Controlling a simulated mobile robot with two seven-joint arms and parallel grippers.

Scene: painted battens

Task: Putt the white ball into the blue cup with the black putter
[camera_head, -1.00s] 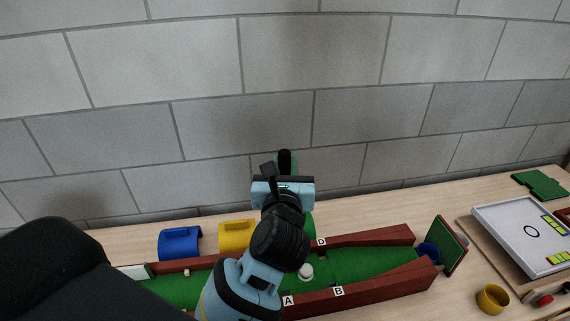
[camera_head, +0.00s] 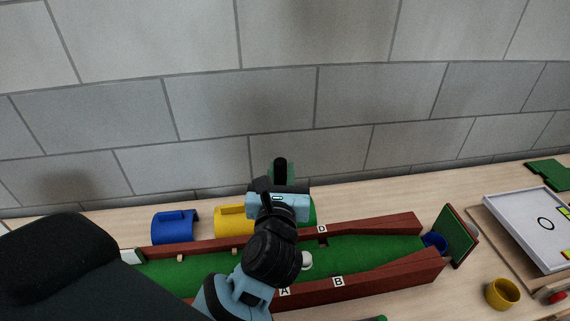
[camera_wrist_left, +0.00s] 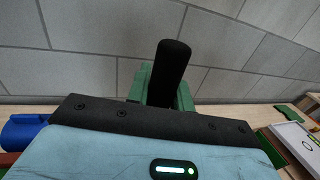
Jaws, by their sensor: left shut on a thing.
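My left gripper (camera_head: 279,188) is shut on the black putter's upright grip (camera_head: 280,165), above the lane. In the left wrist view the black grip (camera_wrist_left: 172,72) stands between the green fingers. The putter's head is hidden behind my arm. The white ball (camera_head: 307,261) lies on the green lane (camera_head: 365,254) just right of my wrist, partly covered by it. The blue cup (camera_head: 437,241) is at the lane's far right end, in front of a red-edged green board (camera_head: 461,234). I cannot tell whether the putter touches the ball. My right gripper is not in view.
Red-brown battens (camera_head: 375,226) border the lane and narrow towards the cup. Blue (camera_head: 175,226) and yellow (camera_head: 234,220) arch pieces stand behind it. A yellow cup (camera_head: 503,294) and a white tray (camera_head: 520,225) are at right. A grey block wall rises behind the table.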

